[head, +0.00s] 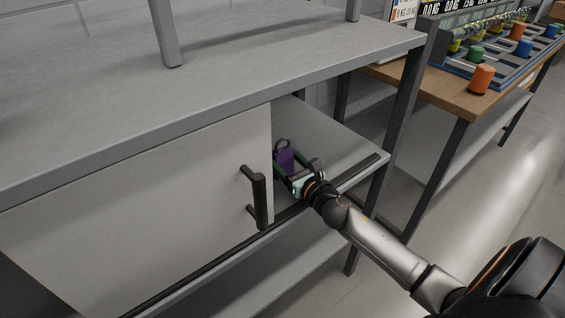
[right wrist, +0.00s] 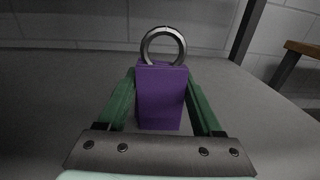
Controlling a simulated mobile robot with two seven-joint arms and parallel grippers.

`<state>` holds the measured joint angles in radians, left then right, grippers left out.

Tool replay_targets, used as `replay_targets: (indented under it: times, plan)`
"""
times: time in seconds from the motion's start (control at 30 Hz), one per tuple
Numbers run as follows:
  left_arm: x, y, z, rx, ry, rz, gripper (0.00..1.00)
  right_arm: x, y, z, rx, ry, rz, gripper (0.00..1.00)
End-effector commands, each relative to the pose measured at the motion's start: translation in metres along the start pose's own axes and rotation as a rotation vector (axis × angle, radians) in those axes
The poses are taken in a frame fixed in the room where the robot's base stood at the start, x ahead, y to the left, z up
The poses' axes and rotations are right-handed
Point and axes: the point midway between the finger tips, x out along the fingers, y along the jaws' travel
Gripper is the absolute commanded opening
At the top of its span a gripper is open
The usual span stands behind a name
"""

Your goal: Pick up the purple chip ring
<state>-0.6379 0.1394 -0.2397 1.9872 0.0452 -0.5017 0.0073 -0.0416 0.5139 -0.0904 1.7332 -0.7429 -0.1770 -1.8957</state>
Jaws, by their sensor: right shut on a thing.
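The purple chip ring (head: 285,158) is a purple block with a metal ring on top. It is on the shelf inside the cabinet, just right of the sliding door's edge. In the right wrist view the purple chip ring (right wrist: 160,98) stands upright between the green fingers. My right gripper (head: 284,162) is shut on it; the right wrist view also shows my right gripper (right wrist: 160,105) with a finger on each side of the block. I cannot tell whether its base touches the shelf. My left gripper is not in view.
The grey door (head: 150,200) with a black handle (head: 260,200) covers the left of the compartment. A black rail (head: 350,175) runs along the shelf's front edge. A wooden table (head: 440,92) at the right holds an orange drum (head: 481,79) and a rack of coloured drums.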

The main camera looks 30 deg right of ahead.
Motion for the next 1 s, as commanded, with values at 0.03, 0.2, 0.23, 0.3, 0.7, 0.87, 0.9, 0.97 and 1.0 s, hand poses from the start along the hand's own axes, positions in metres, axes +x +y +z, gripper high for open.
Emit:
replay_targets:
  times: [0.03, 0.2, 0.23, 0.3, 0.7, 0.87, 0.9, 0.97, 1.0]
  plan:
    - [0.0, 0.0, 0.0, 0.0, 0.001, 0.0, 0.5, 0.0, 0.0, 0.0, 0.0, 0.0, 0.0, 0.16]
    - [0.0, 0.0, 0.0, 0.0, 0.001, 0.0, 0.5, 0.0, 0.0, 0.0, 0.0, -0.001, 0.0, 0.11]
    - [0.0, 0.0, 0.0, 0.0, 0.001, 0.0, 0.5, 0.0, 0.0, 0.0, 0.0, -0.001, 0.0, 0.11]
    - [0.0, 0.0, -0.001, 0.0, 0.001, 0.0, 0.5, 0.0, 0.0, 0.001, 0.0, -0.001, 0.0, 0.11]
    - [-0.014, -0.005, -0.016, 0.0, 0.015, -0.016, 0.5, -0.009, 0.002, 0.047, -0.006, -0.001, 0.004, 0.11]
    - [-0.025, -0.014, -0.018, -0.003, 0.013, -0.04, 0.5, -0.042, 0.009, 0.086, -0.006, 0.0, 0.005, 0.11]
    - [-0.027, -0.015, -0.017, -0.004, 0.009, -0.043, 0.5, -0.05, 0.011, 0.096, -0.004, 0.0, 0.006, 0.11]
    - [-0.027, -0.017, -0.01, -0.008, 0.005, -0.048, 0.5, -0.064, 0.014, 0.097, -0.001, 0.005, 0.004, 0.11]
    - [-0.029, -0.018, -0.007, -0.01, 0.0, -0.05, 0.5, -0.073, 0.016, 0.101, -0.001, 0.004, 0.004, 0.11]
